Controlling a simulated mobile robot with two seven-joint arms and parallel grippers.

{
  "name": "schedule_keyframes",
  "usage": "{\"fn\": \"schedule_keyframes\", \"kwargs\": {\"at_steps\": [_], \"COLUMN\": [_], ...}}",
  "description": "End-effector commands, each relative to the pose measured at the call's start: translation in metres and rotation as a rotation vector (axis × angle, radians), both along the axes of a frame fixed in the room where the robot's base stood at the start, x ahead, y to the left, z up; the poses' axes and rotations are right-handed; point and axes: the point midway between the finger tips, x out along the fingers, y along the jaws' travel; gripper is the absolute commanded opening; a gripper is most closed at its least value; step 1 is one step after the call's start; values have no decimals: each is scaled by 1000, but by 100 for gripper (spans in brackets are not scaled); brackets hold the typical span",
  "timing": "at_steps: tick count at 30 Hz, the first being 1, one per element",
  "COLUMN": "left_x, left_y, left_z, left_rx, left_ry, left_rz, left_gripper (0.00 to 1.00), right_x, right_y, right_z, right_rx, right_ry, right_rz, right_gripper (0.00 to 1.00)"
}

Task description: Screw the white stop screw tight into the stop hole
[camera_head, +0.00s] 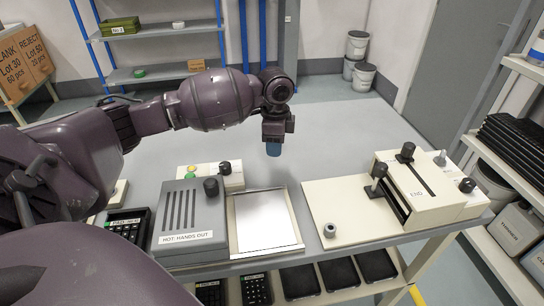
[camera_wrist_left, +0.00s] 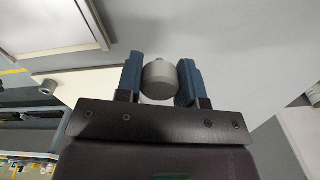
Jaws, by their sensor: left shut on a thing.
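My left gripper (camera_head: 273,149) hangs above the table behind the white plate, pointing down. In the left wrist view its blue fingers (camera_wrist_left: 160,82) are shut on a pale grey-white round knob with a small tip, which I take to be the white stop screw (camera_wrist_left: 159,80). The fingers hide the screw in the head view. A small grey cylinder with a dark top opening (camera_head: 330,230) stands on the cream base board, apart from the gripper; it also shows in the left wrist view (camera_wrist_left: 47,88). I cannot tell whether this is the stop hole. My right gripper is not in view.
The cream machine marked END (camera_head: 425,190) with black knobs stands at the right of the board (camera_head: 345,205). A grey hot box (camera_head: 190,225) and a white plate in a tray (camera_head: 263,222) are at the left. The table behind is clear.

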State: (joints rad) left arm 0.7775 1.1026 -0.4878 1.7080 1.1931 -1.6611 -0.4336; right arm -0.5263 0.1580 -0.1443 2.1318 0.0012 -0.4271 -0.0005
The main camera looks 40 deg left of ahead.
Motion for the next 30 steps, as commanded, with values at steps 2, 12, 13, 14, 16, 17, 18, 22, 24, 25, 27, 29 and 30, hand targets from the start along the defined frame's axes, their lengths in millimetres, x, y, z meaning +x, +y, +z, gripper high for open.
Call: {"fn": "schedule_keyframes", "kwargs": {"at_steps": [2,12,13,14,16,17,18,22,24,25,27,29,30], "left_x": [1,0,0,0,0,0,0,0,0,0,0,0,0], "left_y": [0,0,-1,0,0,0,0,0,0,0,0,0,0], "left_z": [31,106,111,115,123,125,128,134,135,135,135,135,135], "left_rx": [-1,-1,-1,-1,0,-1,-1,-1,-1,-1,-1,-1,-1], "left_ry": [-14,-8,-7,-6,-5,-4,-3,-1,0,0,0,0,0], "left_rz": [0,-1,-1,-1,0,0,-1,-1,-1,-1,-1,-1,0], "left_gripper": [13,13,13,13,13,13,13,13,13,13,13,13,13], "right_x": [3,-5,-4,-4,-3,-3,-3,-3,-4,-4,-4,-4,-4], "right_y": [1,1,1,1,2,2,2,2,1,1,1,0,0], "right_z": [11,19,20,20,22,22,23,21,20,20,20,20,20], "right_rx": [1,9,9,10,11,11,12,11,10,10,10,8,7], "right_ry": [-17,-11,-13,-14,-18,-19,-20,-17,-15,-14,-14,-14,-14], "right_rz": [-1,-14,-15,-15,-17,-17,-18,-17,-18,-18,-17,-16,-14], "right_gripper": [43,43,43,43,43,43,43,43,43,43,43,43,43]}}
